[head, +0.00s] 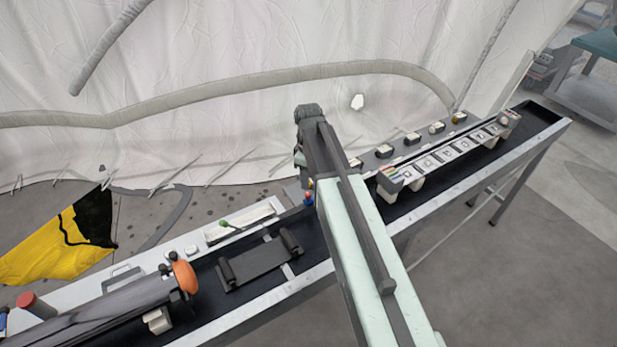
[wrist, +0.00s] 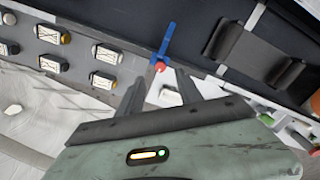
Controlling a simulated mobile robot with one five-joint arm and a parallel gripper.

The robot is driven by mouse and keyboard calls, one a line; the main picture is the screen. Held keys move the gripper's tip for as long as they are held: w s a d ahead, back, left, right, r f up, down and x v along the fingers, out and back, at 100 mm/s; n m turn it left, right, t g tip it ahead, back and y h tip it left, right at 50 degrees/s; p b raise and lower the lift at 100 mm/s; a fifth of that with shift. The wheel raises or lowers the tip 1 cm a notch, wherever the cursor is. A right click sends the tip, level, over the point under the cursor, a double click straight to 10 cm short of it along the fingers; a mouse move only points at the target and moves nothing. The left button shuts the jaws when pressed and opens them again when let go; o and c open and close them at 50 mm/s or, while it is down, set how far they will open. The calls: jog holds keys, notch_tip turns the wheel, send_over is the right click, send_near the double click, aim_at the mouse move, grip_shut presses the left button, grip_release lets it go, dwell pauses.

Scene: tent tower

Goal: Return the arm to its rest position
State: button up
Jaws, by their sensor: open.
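In the head view my mint and dark grey arm (head: 355,235) reaches from the lower right out over a long bench. Its wrist is at the bench's far side, and my gripper is mostly hidden behind it. In the wrist view my gripper (wrist: 160,82) is open, with two dark fingers spread and nothing held. A blue lever with a red knob (wrist: 161,66) shows just beyond and between the fingertips; I cannot tell whether they touch it. The lever also shows in the head view (head: 308,198), left of my arm.
The bench (head: 427,205) has a raised metal rim. A dark cradle (head: 258,264) and a grey cylinder with an orange end (head: 185,277) are to the left. A row of labelled blocks (head: 445,153) is to the right. A white tent wall (head: 250,50) hangs behind. Floor is clear at right.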

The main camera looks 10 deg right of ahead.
jog(key=shift+r, duration=0.65)
jog(key=shift+f, duration=0.15)
jog(key=shift+f, duration=0.25)
jog(key=s+f+m+b, duration=0.2)
jog(key=s+m, duration=0.3)
jog(key=s, duration=0.2)
jog(key=s+a+f+m+b, duration=0.1)
jog(key=s+f+m+b, duration=0.2)
jog(key=s+m, duration=0.2)
jog(key=shift+s+m, duration=0.3)
jog(key=shift+s, duration=0.95)
